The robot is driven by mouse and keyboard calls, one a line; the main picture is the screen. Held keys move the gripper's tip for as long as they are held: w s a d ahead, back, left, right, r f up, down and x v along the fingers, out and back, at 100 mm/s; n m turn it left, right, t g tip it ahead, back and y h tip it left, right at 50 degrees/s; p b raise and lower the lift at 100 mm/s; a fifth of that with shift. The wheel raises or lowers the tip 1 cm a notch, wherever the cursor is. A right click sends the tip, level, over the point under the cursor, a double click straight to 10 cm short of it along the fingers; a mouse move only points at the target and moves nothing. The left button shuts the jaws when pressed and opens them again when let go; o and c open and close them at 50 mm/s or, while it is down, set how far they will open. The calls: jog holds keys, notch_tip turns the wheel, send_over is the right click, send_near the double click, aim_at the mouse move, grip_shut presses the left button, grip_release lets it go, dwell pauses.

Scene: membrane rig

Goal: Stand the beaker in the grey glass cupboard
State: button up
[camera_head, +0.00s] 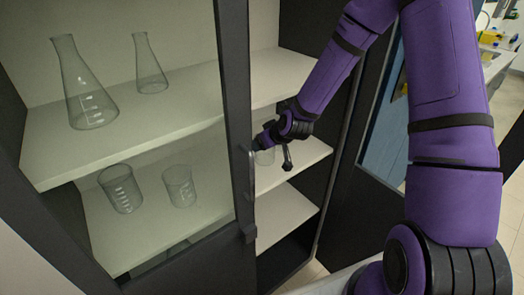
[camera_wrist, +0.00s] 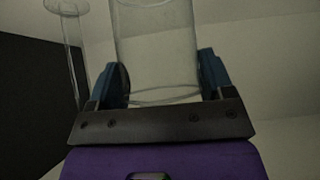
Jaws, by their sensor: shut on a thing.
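The clear glass beaker (camera_wrist: 155,50) is between the two blue fingers of my gripper (camera_wrist: 162,80) in the wrist view, and they are shut on it. In the head view, my gripper (camera_head: 262,148) reaches into the open right part of the grey glass cupboard (camera_head: 236,80). A little of the beaker (camera_head: 264,157) shows there, just above the middle shelf (camera_head: 290,180), near the dark upright edge of the glass door. I cannot tell whether its base touches the shelf.
Behind the left glass pane, two conical flasks (camera_head: 82,95) stand on the upper shelf and two beakers (camera_head: 121,190) on the shelf below. A tall slim glass vessel (camera_wrist: 74,40) stands left of the held beaker in the wrist view. The middle shelf is clear to the right.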

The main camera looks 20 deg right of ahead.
jog(key=shift+a, duration=0.3)
jog(key=shift+a+f, duration=0.15)
jog(key=shift+f, duration=0.75)
jog(key=shift+a+f, duration=0.15)
jog(key=shift+f, duration=0.7)
jog(key=shift+f, duration=0.2)
jog(key=o, duration=1)
jog(key=shift+w, duration=0.1)
jog(key=shift+r, duration=0.1)
jog(key=shift+s+d+r, duration=0.1)
jog(key=shift+s+r, duration=0.15)
jog(key=shift+r, duration=0.1)
jog(key=v, duration=1.1)
jog(key=shift+s+r, duration=0.15)
